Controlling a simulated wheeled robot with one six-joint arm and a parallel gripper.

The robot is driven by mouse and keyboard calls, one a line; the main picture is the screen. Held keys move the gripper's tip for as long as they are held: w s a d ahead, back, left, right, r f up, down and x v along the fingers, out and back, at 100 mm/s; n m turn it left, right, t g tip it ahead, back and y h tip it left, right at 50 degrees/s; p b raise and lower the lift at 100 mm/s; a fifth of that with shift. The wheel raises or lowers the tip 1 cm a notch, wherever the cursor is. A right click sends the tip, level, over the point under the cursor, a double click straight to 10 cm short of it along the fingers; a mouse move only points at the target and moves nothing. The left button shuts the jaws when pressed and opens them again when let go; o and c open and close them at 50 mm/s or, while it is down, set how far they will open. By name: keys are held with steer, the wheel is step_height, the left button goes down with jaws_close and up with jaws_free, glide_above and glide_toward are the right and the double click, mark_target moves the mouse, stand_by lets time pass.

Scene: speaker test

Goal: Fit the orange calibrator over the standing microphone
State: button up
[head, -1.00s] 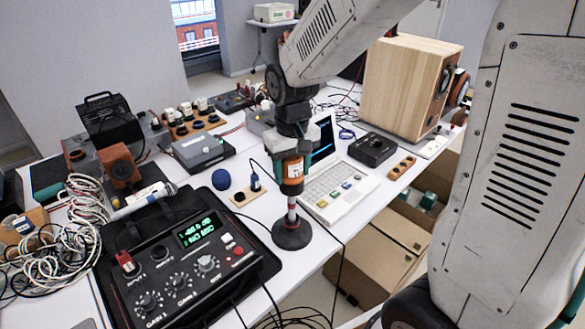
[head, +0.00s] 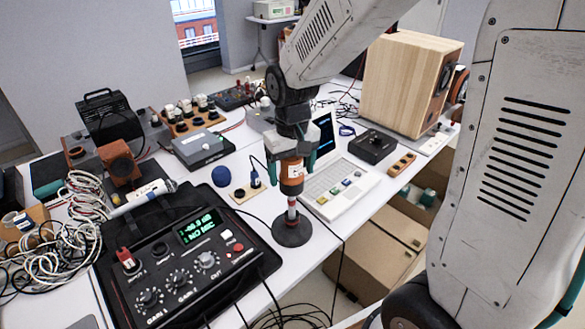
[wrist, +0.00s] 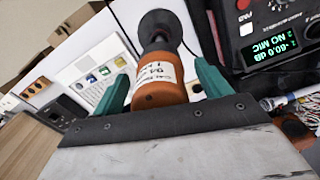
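The microphone's upper end is hidden by the calibrator. My gripper (head: 290,172) is open around the calibrator, one teal finger on each side. The wrist view also shows the calibrator (wrist: 160,88) between the fingers, with a gap on both sides. How far down the calibrator is seated I cannot tell.
A mixer box (head: 185,265) with a green display stands front left; its lower line reads NO MIC. A white laptop (head: 340,188) is close on the right, a wooden speaker (head: 405,85) behind it.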

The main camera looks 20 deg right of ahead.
mark_target(294, 158)
step_height(294, 158, up, 8)
steer(key=shift+f, duration=0.1)
steer(key=shift+s+f, duration=0.15)
steer(key=shift+s, duration=0.2)
steer(key=s+d+r, duration=0.1)
steer(key=s+r, duration=0.1)
steer(key=s, duration=0.8)
steer(key=s+d+r+t, duration=0.1)
steer(key=s+d+r, duration=0.1)
steer(key=s, duration=0.9)
steer(key=shift+r+m, duration=0.3)
steer(key=shift+r, duration=0.35)
steer(key=shift+d, duration=0.1)
